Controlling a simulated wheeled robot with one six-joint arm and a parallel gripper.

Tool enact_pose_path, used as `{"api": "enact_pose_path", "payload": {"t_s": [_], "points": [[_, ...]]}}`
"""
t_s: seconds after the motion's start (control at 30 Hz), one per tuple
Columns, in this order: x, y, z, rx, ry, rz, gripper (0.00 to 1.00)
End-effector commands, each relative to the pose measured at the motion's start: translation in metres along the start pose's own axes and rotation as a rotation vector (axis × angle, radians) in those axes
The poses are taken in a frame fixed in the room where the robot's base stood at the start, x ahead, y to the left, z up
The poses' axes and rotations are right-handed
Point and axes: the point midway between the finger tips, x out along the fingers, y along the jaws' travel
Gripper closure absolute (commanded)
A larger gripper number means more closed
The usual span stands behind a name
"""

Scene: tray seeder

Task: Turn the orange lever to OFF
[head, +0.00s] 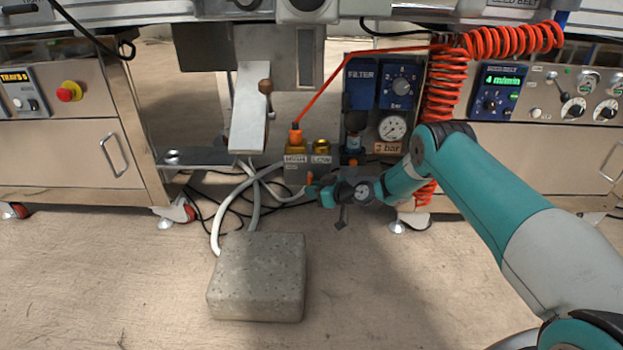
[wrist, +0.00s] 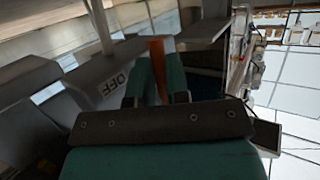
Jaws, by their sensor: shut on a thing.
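The orange lever (wrist: 157,62) stands between the two teal fingers of my gripper (wrist: 160,75) in the wrist view. The fingers are closed on it. A white OFF label (wrist: 114,82) shows to the left of the lever on a grey surface. In the head view, my gripper (head: 314,190) is low in front of the valve block under the machine. Only a small orange piece of the lever (head: 309,178) shows there, at the gripper's tip. The lever's pivot is hidden, and I cannot tell its exact angle to the label.
An orange hose fitting (head: 296,134) with a red hose rises just above the valve block. A filter panel (head: 379,85) with a gauge stands to the right, near a red coiled hose (head: 443,95). A concrete block (head: 257,278) sits on the floor at front left, with pale hoses behind it.

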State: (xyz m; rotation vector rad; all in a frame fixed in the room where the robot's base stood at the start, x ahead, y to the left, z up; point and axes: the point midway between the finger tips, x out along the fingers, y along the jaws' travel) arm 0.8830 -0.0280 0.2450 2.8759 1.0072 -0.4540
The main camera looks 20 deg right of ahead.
Motion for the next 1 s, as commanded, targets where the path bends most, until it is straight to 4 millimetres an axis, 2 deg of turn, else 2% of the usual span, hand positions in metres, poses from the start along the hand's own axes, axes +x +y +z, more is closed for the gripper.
{"api": "enact_pose_path", "payload": {"t_s": [0.03,0.5,0.53,0.57,0.87,1.0], "points": [[-0.003,-0.001,-0.005,-0.013,-0.028,0.003,1.00],[-0.003,0.001,0.002,-0.045,-0.078,0.016,1.00],[-0.003,0.001,0.002,-0.046,-0.078,0.016,0.77],[-0.003,0.001,0.002,-0.045,-0.078,0.016,0.74],[-0.005,0.001,0.000,-0.045,-0.075,0.016,0.74],[-0.020,0.002,-0.004,-0.043,-0.077,0.017,0.74]]}}
